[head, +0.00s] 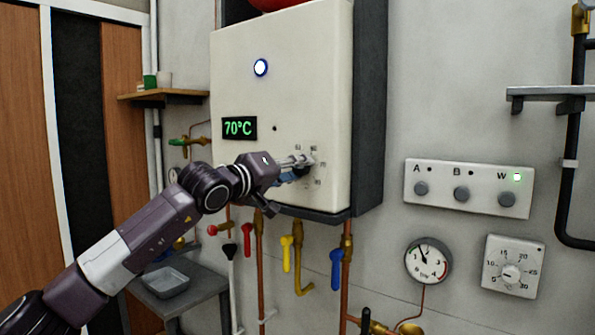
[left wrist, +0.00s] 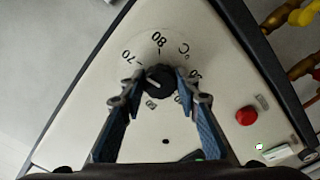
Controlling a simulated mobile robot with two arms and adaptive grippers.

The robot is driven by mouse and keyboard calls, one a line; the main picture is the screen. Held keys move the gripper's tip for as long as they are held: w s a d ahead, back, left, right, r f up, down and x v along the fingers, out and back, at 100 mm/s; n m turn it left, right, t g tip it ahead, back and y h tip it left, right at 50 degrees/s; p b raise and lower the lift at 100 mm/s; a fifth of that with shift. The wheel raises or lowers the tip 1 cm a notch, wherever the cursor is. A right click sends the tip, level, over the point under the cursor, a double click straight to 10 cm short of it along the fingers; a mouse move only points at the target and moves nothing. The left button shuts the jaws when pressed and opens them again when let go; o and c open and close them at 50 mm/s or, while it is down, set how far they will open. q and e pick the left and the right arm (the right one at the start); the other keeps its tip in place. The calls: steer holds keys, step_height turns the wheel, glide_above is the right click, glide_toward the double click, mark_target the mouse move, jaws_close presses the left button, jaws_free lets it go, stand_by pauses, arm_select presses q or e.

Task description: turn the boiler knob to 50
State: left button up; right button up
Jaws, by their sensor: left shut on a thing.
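The boiler (head: 285,80) is a cream wall box with a dark side. Its green display (head: 239,128) reads 70°C. The dark boiler knob (left wrist: 158,79) sits on a dial in the left wrist view. The numbers 70 and 80 are readable around it; others are partly covered. A pale mark on the knob points roughly toward the 70 side. My left gripper (head: 299,166) reaches the dial, and its two fingers (left wrist: 160,84) are shut on the knob's sides. In the head view the gripper mostly hides the knob. My right gripper is not in view.
Pipes with yellow (head: 287,250) and blue (head: 336,265) valve handles hang below the boiler. A switch panel (head: 468,180), pressure gauge (head: 428,260) and thermostat (head: 512,265) are to the right. A small shelf (head: 165,97) and a tray (head: 165,284) are at left.

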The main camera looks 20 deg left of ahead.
arm_select(q)
steer(key=n+b, duration=0.3)
steer(key=shift+f, duration=0.25)
steer(key=n+b, duration=0.2)
steer(key=n, duration=0.1)
steer(key=shift+r, duration=0.1)
steer(key=n+b, duration=0.1)
steer(key=n, duration=0.1)
steer(key=shift+n, duration=0.3)
steer(key=n+b, duration=0.1)
steer(key=n, duration=0.2)
steer(key=shift+r+n+b, duration=0.1)
steer(key=shift+n+b, duration=0.25)
steer(key=shift+n, duration=0.05)
steer(key=n+b, duration=0.1)
steer(key=n, duration=0.1)
steer(key=shift+n, duration=0.3)
steer(key=n+b, duration=0.1)
steer(key=n, duration=0.4)
steer(key=shift+n, duration=0.4)
